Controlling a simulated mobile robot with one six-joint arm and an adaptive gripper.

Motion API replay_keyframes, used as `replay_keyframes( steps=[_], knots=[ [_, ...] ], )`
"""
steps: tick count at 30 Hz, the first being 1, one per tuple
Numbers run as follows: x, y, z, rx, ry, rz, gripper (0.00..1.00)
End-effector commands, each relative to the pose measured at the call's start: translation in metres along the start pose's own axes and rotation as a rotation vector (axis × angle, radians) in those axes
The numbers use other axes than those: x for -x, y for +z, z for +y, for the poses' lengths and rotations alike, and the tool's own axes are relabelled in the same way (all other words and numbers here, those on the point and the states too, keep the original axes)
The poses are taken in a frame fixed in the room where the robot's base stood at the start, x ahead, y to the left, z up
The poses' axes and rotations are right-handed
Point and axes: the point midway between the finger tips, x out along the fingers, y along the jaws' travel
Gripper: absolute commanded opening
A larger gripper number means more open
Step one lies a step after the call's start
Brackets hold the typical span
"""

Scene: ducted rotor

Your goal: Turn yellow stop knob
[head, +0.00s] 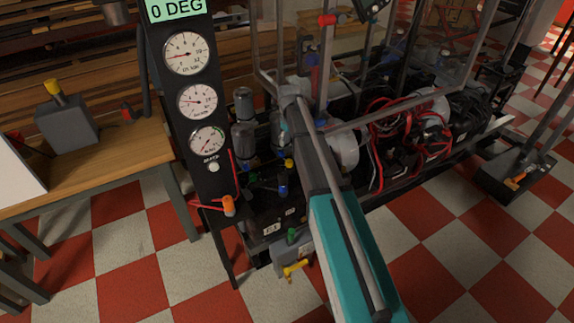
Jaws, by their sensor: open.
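A grey box (67,122) with a yellow knob (53,88) on a short stem stands on the wooden bench at the left. A yellow handle (296,267) sits low at the front of the rotor rig, by a grey box. A small yellow knob (288,162) is on the rig beside my arm. No label shows which of these is the stop knob. My arm, grey and teal, reaches up from the bottom edge across the middle and covers part of the rig. I cannot make out my gripper; nothing visible touches any of the yellow parts.
A black gauge panel (170,110) with a green display reading "0 DEG" stands left of my arm. An orange knob (228,205) is at its foot. The rig's clear-walled frame and red hoses (385,125) fill the right. Checkered floor (120,250) is open at lower left.

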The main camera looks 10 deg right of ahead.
Motion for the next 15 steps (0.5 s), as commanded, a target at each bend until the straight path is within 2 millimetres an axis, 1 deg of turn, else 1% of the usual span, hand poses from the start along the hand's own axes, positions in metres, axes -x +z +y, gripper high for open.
replay_keyframes(
  steps=[1, 15],
  knots=[
    [-0.008, 0.0, 0.0, 0.0, 0.0, 0.0, 0.76],
    [-0.044, 0.0, -0.001, 0.001, 0.0, 0.0, 0.76]
  ],
)
